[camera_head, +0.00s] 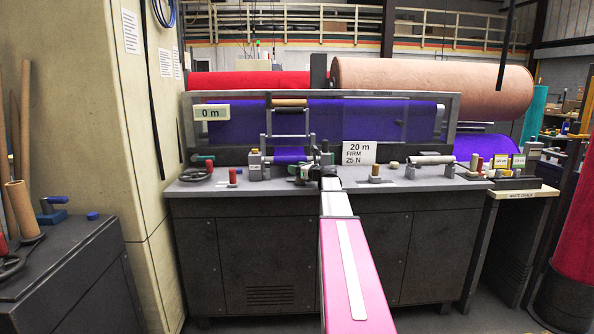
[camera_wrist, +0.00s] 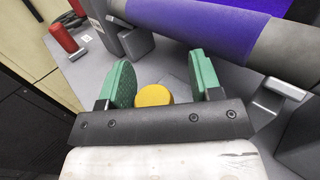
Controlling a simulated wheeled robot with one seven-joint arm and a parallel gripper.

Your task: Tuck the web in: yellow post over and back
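The purple web (camera_head: 372,118) is a wide sheet in the framed stand of the machine, and a narrow purple strip (camera_head: 290,154) comes down to the counter at the stand's foot. In the wrist view the purple web (camera_wrist: 200,22) lies over a grey roller. The yellow post (camera_wrist: 153,95) shows as a round yellow end between the green fingers of my gripper (camera_wrist: 162,78). The fingers are apart, with a gap on each side of the post. In the head view my gripper (camera_head: 318,168) is low over the counter beside the strip, and I cannot make out the post there.
The grey counter (camera_head: 345,182) holds a red post (camera_head: 232,176), a handwheel (camera_head: 196,174), a sign card (camera_head: 359,153) and a lying roller (camera_head: 430,160). A red post (camera_wrist: 63,37) and a dark block stand near my gripper in the wrist view. The counter's front right is fairly clear.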

